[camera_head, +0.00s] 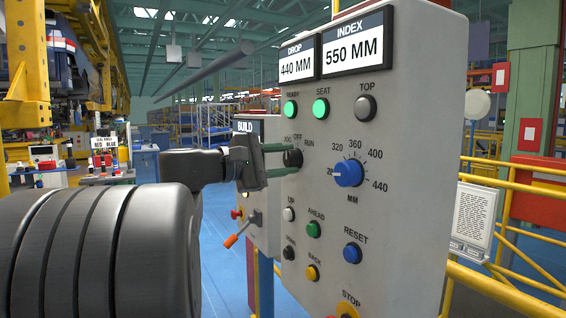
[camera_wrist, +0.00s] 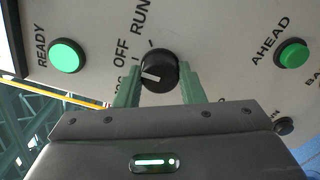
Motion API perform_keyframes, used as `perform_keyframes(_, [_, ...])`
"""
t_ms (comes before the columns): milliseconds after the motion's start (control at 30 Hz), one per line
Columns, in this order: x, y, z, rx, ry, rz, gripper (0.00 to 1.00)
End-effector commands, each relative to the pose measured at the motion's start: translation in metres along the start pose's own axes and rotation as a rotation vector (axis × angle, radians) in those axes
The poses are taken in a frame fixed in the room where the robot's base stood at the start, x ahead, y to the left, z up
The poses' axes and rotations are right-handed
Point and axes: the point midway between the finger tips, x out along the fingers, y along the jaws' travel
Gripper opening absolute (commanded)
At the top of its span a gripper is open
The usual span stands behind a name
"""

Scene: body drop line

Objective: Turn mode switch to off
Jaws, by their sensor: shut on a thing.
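The mode switch (camera_head: 294,158) is a black round knob on the grey control panel (camera_head: 400,230), with JOG, OFF and RUN labels around its top. In the wrist view the knob (camera_wrist: 160,66) sits between my green fingers, and its white mark faces left. RUN and OFF are readable there; JOG is partly hidden by a finger. The mark lies on the OFF and JOG side, away from RUN; I cannot tell exactly which label it meets. My gripper (camera_head: 284,160) reaches in from the left and is shut on the knob.
Lit green READY (camera_head: 291,109) and SEAT lamps are above the switch. The blue MM dial (camera_head: 348,173) is to its right. The UP (camera_head: 289,214) and AHEAD (camera_head: 313,229) buttons are below. A smaller BUILD panel with an orange-handled lever (camera_head: 236,236) stands behind at left.

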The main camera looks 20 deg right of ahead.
Motion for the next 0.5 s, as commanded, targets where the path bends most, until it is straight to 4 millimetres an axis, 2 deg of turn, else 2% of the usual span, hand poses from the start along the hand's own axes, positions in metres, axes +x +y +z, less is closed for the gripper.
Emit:
perform_keyframes(167, [0.0001, -0.0006, -0.0003, -0.001, 0.0, -0.001, 0.13])
perform_keyframes(200, [0.0001, -0.0006, -0.0003, -0.002, 0.0, -0.001, 0.43])
perform_keyframes(267, [0.0001, -0.0006, -0.0003, -0.002, 0.0, -0.001, 0.55])
perform_keyframes(500, [0.0001, -0.0003, -0.0002, -0.002, 0.0, 0.0, 0.57])
